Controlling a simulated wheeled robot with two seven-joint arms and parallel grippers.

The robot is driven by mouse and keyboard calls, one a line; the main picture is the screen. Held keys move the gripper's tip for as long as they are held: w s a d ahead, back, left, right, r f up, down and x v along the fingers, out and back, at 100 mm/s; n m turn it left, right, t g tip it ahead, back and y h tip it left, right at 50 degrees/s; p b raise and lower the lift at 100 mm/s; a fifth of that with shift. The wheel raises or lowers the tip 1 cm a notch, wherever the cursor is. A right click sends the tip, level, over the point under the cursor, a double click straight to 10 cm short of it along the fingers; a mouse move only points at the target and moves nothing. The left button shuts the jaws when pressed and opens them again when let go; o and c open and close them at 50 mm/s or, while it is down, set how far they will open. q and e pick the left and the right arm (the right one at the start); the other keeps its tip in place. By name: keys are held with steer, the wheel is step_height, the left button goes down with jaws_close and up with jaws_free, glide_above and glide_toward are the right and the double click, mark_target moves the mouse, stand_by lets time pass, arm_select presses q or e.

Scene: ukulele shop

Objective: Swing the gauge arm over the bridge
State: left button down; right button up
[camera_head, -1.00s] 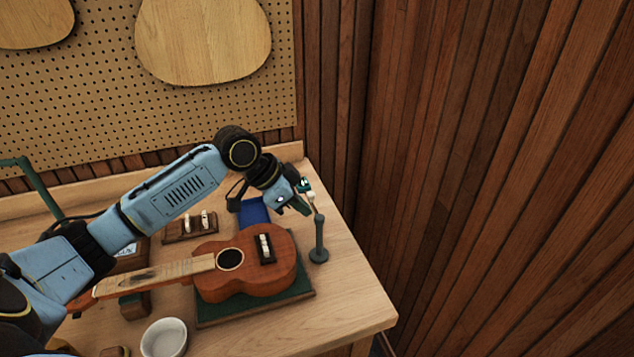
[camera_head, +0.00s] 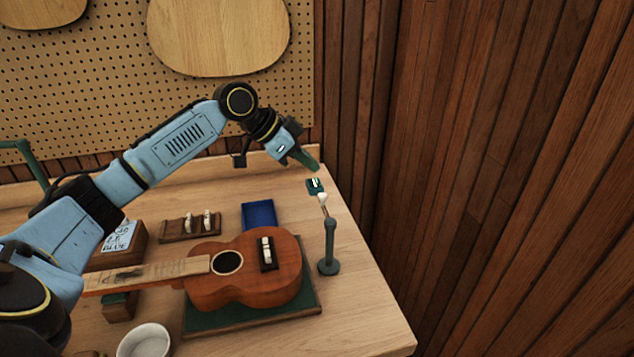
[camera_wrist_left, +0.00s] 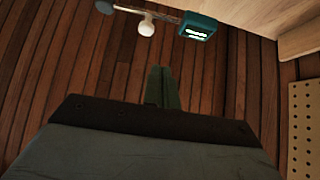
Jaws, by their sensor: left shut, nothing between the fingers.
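The gauge has a dark grey-green post (camera_head: 329,250) standing on the bench to the right of the ukulele (camera_head: 232,285). Its thin arm leans up and away from the post, with a white knob (camera_head: 323,199) and a small green readout head (camera_head: 315,186). The arm is not over the bridge (camera_head: 267,252), a dark block with white pieces on the ukulele's body. My left gripper (camera_head: 312,162) is shut and empty, above and behind the readout head, apart from it. In the left wrist view the readout head (camera_wrist_left: 198,27) and knob (camera_wrist_left: 146,27) lie beyond the closed fingertips (camera_wrist_left: 162,72). My right gripper is not in view.
The ukulele lies on a green mat (camera_head: 308,303). A blue tray (camera_head: 259,215) and a wooden block with white pieces (camera_head: 190,226) sit behind it. A white bowl (camera_head: 145,341) is in front. A wood-slat wall (camera_head: 480,180) stands to the right.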

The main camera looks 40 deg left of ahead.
mark_target(321, 189)
arm_select(q)
steer(key=x, duration=1)
steer(key=s+a, duration=0.2)
steer(key=s, duration=0.1)
steer(key=shift+a+f+p, duration=0.3)
steer(key=shift+a+p, duration=0.05)
steer(key=shift+p, duration=0.05)
steer(key=shift+d, duration=0.1)
